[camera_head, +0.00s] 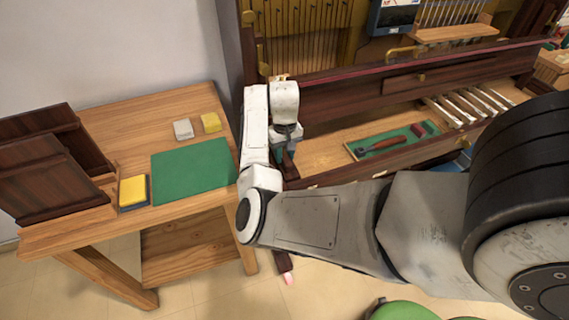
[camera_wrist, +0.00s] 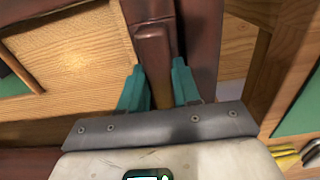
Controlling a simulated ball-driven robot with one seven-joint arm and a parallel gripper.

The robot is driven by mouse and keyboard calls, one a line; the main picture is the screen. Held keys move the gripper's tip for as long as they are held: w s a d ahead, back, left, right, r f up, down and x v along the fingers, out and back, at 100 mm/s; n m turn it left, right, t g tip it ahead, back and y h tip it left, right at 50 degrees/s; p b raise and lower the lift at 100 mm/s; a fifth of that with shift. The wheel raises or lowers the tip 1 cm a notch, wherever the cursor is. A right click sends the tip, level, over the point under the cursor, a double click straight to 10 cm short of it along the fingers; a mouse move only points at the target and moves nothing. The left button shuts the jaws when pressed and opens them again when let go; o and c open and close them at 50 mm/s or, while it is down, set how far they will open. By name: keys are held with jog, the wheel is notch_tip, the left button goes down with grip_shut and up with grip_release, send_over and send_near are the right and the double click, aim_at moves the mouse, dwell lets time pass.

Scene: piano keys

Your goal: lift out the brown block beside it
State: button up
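The brown block (camera_wrist: 154,58) stands between my gripper's two teal fingers in the wrist view. It is a narrow, dark reddish-brown bar that fills the gap, with one finger against each side. My gripper (camera_wrist: 160,82) looks shut on it. In the head view my gripper (camera_head: 285,152) points down at the left end of the piano case (camera_head: 330,178). There my arm and fingers hide most of the block. A dark brown wooden part of the case (camera_wrist: 197,22) rises right behind the block in the wrist view.
Left stands a wooden table (camera_head: 110,225) with a green mat (camera_head: 190,170), a yellow block (camera_head: 133,190), small grey (camera_head: 183,129) and yellow (camera_head: 210,122) blocks, and leaning brown panels (camera_head: 50,180). Inside the case lies a green tray (camera_head: 405,146) with a tool. The mat is bare.

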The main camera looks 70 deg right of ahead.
grip_shut()
jog(key=shift+r, duration=0.15)
